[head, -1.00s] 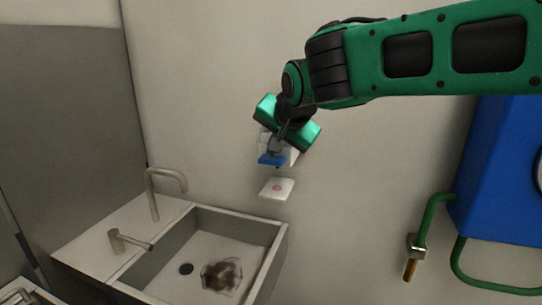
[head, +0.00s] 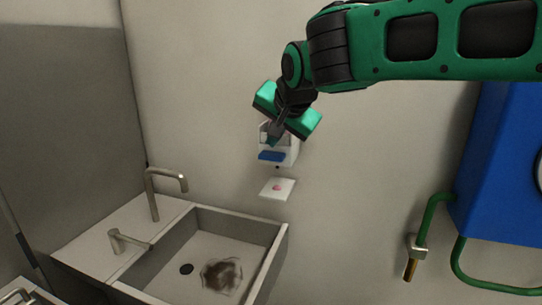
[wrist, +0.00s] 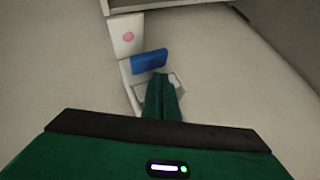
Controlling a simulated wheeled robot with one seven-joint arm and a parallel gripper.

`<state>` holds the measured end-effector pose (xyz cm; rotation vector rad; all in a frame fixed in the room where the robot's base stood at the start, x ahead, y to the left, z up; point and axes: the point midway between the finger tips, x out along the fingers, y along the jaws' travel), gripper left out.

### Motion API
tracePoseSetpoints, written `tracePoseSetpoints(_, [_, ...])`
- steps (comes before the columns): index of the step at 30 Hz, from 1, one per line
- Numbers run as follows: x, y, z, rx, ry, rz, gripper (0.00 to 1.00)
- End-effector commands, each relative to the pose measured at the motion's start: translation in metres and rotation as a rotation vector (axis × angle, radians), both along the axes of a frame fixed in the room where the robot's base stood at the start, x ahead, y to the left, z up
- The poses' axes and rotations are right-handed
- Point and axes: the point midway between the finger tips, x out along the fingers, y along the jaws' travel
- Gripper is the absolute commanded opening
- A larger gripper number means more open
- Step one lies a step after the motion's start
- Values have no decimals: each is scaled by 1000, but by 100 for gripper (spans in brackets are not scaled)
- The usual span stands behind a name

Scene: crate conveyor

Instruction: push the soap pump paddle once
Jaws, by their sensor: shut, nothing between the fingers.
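The soap pump is a white dispenser (head: 292,152) on the wall above the sink, with a blue paddle (head: 271,156) at its lower front. The paddle also shows in the wrist view (wrist: 149,62). A white tray (head: 284,195) sticks out from the wall below, with a small pink blob (head: 277,188) on it. My gripper (head: 272,140) is shut and empty, its tips at the dispenser's front just above the paddle. In the wrist view, the closed fingers (wrist: 161,82) end close to the paddle; I cannot tell whether they touch it. They hide part of the dispenser body.
A sink (head: 270,265) with a dark stain in its basin lies below. A tall faucet (head: 150,190) and a short spout (head: 130,242) stand at its left. A blue wall box (head: 500,170) with green pipes is at the right. The wall between is clear.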

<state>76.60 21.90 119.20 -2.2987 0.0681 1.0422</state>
Motion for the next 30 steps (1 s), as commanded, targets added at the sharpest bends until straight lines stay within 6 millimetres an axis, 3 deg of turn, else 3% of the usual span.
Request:
tracePoseSetpoints(16, [0,0,44,2,-2,0,0])
tracePoseSetpoints(30, [0,0,49,0,-1,0,0])
